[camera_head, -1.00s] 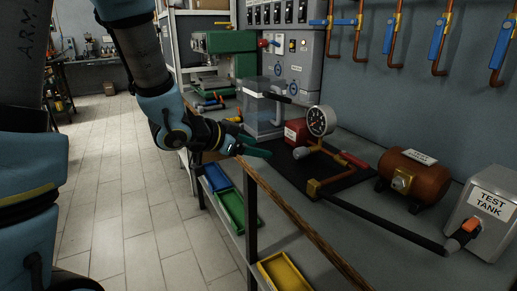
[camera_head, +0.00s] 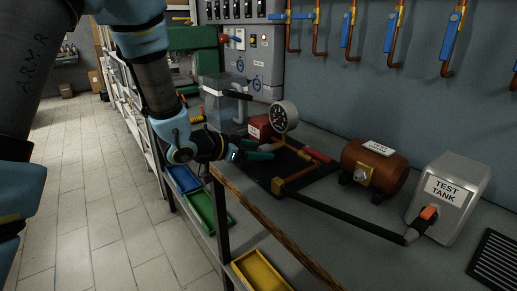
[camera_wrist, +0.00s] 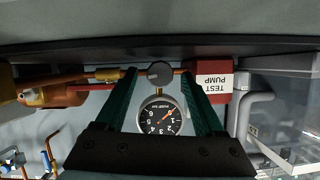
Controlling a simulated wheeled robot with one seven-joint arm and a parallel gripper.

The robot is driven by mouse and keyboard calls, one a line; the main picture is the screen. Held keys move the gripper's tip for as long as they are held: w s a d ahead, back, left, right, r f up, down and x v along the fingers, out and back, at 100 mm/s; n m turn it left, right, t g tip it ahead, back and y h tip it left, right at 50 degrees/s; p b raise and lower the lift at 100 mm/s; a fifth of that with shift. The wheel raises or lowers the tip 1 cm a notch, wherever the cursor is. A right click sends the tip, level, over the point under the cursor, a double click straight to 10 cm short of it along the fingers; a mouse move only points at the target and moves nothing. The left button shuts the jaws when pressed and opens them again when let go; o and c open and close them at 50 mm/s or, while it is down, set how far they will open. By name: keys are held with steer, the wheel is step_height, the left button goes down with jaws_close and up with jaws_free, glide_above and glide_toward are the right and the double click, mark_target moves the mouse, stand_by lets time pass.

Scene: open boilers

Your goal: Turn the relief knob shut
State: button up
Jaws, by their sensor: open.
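A round dark grey knob (camera_wrist: 159,72), which I take as the relief knob, sits in the middle of the wrist view, beside the pressure gauge (camera_wrist: 160,116). My gripper (camera_wrist: 158,75) is open, with one green finger on each side of the knob; whether either touches it I cannot tell. In the head view my gripper (camera_head: 268,149) is over the bench, close to the gauge (camera_head: 284,117) and the brass pipe fittings (camera_head: 279,186). The knob is not clear there. The red test pump box (camera_wrist: 213,82) shows beside one finger in the wrist view, which is upside down.
A clear container (camera_head: 226,105) stands behind my gripper. Coloured bins (camera_head: 207,208) sit below the bench edge.

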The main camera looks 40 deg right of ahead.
steer(key=shift+d, duration=0.2)
jaws_close()
stand_by(0.6)
